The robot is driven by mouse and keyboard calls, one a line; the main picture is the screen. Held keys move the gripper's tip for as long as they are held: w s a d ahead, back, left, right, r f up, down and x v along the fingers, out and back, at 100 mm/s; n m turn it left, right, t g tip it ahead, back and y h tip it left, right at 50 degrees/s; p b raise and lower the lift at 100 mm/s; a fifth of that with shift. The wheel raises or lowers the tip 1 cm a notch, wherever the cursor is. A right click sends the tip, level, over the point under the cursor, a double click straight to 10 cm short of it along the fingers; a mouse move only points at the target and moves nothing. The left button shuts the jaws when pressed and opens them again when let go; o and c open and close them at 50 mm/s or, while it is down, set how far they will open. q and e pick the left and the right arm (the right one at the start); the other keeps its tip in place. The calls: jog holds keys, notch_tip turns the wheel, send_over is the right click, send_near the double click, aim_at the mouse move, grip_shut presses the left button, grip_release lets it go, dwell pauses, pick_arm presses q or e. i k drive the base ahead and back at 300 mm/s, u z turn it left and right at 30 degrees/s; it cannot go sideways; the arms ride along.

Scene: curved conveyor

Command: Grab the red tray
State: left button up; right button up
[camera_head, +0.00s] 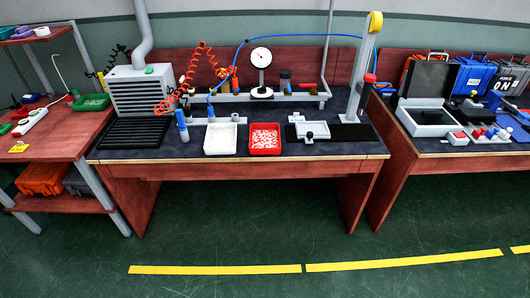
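The red tray (265,150) sits on the dark top of the middle workbench, near its front edge. It holds many small pale pieces. A white tray (235,124) stands just left of it, very close beside it. Neither of my grippers shows in the head view, so nothing of mine is near the tray.
The workbench (340,147) also carries a white ventilation unit (142,92), a round dial gauge (261,58), a small grey fixture (314,131) and a tall grey post (361,70). Other benches stand left and right. The green floor (260,230) in front is clear.

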aim_at(264, 138)
jog(key=u, duration=0.45)
jog(key=i, duration=0.9)
jog(key=u, duration=0.2)
